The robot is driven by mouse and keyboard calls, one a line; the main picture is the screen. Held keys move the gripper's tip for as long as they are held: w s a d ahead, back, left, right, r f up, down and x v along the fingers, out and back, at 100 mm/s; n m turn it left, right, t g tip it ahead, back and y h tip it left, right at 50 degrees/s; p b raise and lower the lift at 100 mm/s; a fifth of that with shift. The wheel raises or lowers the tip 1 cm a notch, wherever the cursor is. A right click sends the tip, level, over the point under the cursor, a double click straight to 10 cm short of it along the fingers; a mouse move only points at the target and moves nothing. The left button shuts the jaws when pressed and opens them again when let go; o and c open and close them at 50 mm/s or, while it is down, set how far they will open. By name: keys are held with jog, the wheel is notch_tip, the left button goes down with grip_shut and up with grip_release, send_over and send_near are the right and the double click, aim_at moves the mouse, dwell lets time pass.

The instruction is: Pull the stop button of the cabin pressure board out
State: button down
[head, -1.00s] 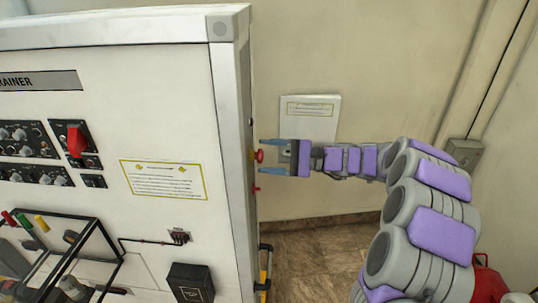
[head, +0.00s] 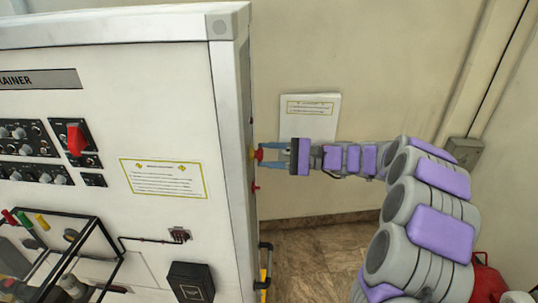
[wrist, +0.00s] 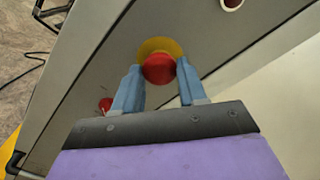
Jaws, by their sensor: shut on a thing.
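The red stop button (wrist: 158,69) with its yellow base (wrist: 160,47) sits on the side face of the trainer cabinet (head: 230,150). In the head view the button (head: 259,155) shows at the cabinet's right edge. My gripper (head: 262,155) reaches it from the right. In the wrist view my gripper (wrist: 158,75) has its two blue fingers on either side of the red button, shut on it. The fingers partly hide the button's sides.
A smaller red knob (wrist: 105,105) sits below the button on the same face. A round pale-rimmed fitting (wrist: 232,3) is above. A black handle (head: 265,265) sticks out low on the cabinet. A wall notice (head: 310,115) hangs behind my arm. A red container (head: 487,280) stands at lower right.

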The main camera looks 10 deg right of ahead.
jog(key=shift+d, duration=0.15)
jog(key=shift+s+d, duration=0.1)
jog(key=shift+d, duration=0.05)
dwell(0.4)
jog(key=shift+f, duration=0.1)
jog(key=c, duration=1)
grip_release()
jog(key=o, duration=0.4)
jog(key=shift+s+d, duration=0.1)
jog(key=shift+d, duration=0.15)
jog(key=shift+d, duration=0.1)
jog(key=b+v, duration=0.2)
jog(key=v, duration=1.5)
jog(key=shift+d, duration=0.15)
